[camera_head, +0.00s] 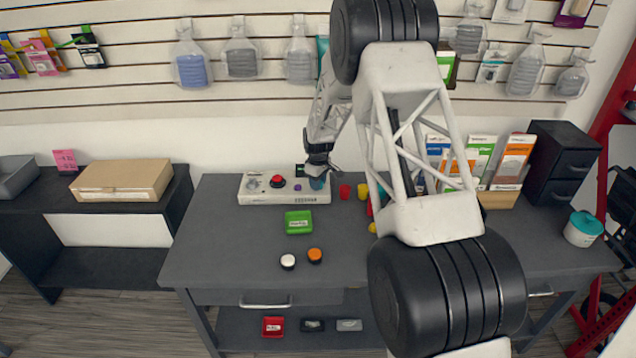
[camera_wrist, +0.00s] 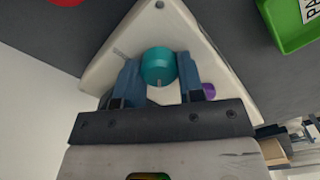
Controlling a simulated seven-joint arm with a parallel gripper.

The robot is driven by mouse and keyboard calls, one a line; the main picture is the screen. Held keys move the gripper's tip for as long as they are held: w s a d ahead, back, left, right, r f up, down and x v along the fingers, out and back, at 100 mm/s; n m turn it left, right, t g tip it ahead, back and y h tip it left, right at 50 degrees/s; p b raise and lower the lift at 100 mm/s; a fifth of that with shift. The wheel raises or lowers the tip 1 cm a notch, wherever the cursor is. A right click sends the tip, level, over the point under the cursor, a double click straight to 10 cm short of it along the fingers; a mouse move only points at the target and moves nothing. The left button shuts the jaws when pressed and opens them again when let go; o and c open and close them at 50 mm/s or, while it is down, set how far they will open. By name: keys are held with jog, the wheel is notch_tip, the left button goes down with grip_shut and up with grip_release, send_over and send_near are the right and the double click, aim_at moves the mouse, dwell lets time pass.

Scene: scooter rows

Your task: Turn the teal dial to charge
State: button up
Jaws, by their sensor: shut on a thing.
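The teal dial (camera_wrist: 158,66) sits on a white control panel (camera_wrist: 112,62) in the wrist view. My gripper (camera_wrist: 160,76) has its two blue fingers on either side of the dial and is shut on it. A small pale mark shows on the dial's lower edge. A short grey line is on the panel to the left of the dial, but I cannot read any charge label. In the head view the panel (camera_head: 255,196) lies at the back left of the desk. My gripper (camera_head: 318,172) is over its right end, partly hiding the dial (camera_head: 317,184).
A purple knob (camera_wrist: 208,91) is close to the right finger; a red button (camera_head: 277,181) is on the panel's left half. A green tray (camera_head: 298,222), white knob (camera_head: 288,261) and orange knob (camera_head: 315,255) are in front. Red and yellow cups stand right of the panel.

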jog(key=shift+m, duration=0.3)
jog(key=m, duration=0.8)
jog(key=shift+d+m, duration=0.1)
jog(key=shift+m, duration=0.3)
jog(key=m, duration=0.4)
jog(key=shift+d+m, duration=0.1)
jog(key=shift+m, duration=2.2)
jog(key=o, duration=0.9)
jog(key=shift+r, duration=0.1)
